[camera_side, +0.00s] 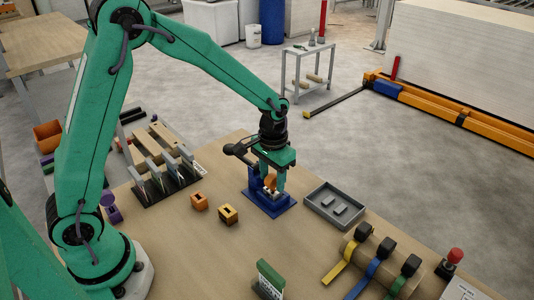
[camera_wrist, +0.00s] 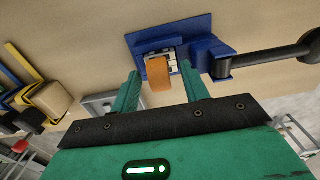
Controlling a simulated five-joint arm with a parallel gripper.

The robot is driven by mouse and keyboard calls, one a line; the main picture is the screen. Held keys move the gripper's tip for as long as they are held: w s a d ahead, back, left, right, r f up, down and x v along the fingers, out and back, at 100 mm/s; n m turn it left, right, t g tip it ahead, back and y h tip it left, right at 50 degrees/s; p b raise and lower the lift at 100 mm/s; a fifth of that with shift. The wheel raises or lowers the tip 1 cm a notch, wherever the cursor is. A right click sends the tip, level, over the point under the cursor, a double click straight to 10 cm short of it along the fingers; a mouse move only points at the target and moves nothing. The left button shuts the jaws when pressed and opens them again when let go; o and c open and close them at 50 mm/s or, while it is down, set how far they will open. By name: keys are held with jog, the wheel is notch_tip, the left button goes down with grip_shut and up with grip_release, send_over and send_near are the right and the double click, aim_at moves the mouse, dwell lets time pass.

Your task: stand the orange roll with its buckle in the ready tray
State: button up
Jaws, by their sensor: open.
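The orange roll (camera_wrist: 157,73) shows in the wrist view as a flat orange strap piece at the blue fixture (camera_wrist: 205,50), with pale metal parts beside it, perhaps the buckle. In the side view the orange piece (camera_side: 270,181) is partly hidden by my fingers. My gripper (camera_side: 270,188) is open and points down over the blue fixture (camera_side: 282,209). In the wrist view its fingertips (camera_wrist: 160,71) lie on either side of the orange piece, apart from it as far as I can see. The grey tray (camera_side: 316,207), probably the ready tray, is right of the fixture with small raised grey shapes inside.
The fixture's black lever (camera_side: 236,149) sticks out left. An orange block (camera_side: 199,201) and a yellow block (camera_side: 228,214) are left of it. A rack (camera_side: 168,186) stands behind them. Yellow, blue (camera_side: 368,272) and green straps lie front right, near a red button (camera_side: 455,254).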

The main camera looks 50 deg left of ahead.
dwell(0.4)
grip_shut()
dwell(0.4)
jog(key=shift+r, duration=1.55)
jog(key=s+d+r, duration=0.7)
jog(key=d+r, duration=0.1)
jog(key=d, duration=0.1)
jog(key=shift+d, duration=0.15)
jog(key=w+d+f, duration=0.1)
jog(key=w, duration=0.8)
jog(key=w+d, duration=0.2)
jog(key=w, duration=0.7)
jog(key=shift+d+f+g, duration=0.3)
jog(key=shift+f, duration=0.05)
